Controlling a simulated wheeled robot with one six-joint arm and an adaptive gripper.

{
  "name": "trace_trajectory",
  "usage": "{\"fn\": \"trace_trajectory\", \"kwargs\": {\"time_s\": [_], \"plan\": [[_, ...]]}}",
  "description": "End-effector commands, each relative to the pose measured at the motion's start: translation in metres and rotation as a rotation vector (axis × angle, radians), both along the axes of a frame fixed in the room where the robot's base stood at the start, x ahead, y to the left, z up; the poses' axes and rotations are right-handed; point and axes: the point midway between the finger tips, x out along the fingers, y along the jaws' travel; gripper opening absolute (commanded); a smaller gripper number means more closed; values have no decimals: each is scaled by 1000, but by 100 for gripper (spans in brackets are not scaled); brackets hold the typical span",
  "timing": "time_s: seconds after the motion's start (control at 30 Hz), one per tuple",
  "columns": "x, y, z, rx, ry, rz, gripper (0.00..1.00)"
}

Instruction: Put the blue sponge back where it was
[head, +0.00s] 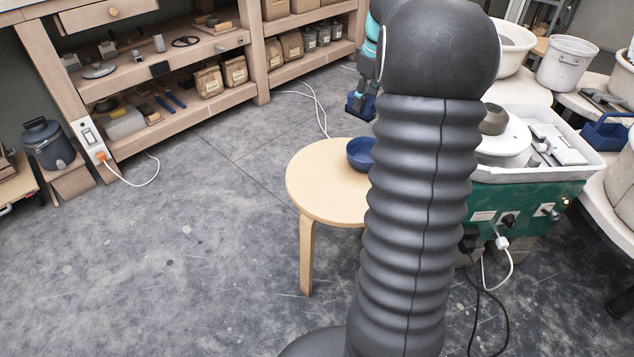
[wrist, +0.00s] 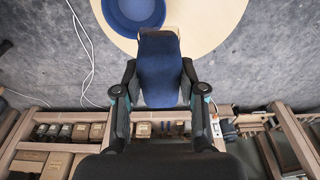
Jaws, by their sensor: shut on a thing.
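The blue sponge (wrist: 160,62) is a dark blue block between the two fingers of my gripper (wrist: 160,92), which is shut on it. In the head view the sponge (head: 361,106) hangs in the air under my gripper (head: 368,88), near the far edge of the round wooden stool (head: 318,185) in the picture. My arm hides part of the gripper and stool there. In the wrist view the sponge overlaps the stool top (wrist: 208,22) and the near rim of a blue bowl.
The blue bowl (head: 359,153) stands on the stool, partly hidden by my arm. A wooden shelf (head: 185,110) with bags and tools stands behind left. At right are a green wheel unit (head: 520,205) and a blue caddy (head: 605,135). White cables (head: 318,110) lie on the floor.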

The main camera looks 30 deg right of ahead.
Motion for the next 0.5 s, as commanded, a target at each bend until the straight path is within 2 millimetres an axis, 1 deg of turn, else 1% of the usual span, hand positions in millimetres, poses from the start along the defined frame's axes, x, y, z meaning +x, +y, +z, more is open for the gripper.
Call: {"fn": "trace_trajectory", "kwargs": {"time_s": [0.03, 0.23, 0.5], "plan": [[-1, -3, -12, 1, 2, -5, 1], [-2, -4, -35, 1, 1, -8, 1], [-1, -3, -76, 1, 2, -5, 1]]}}
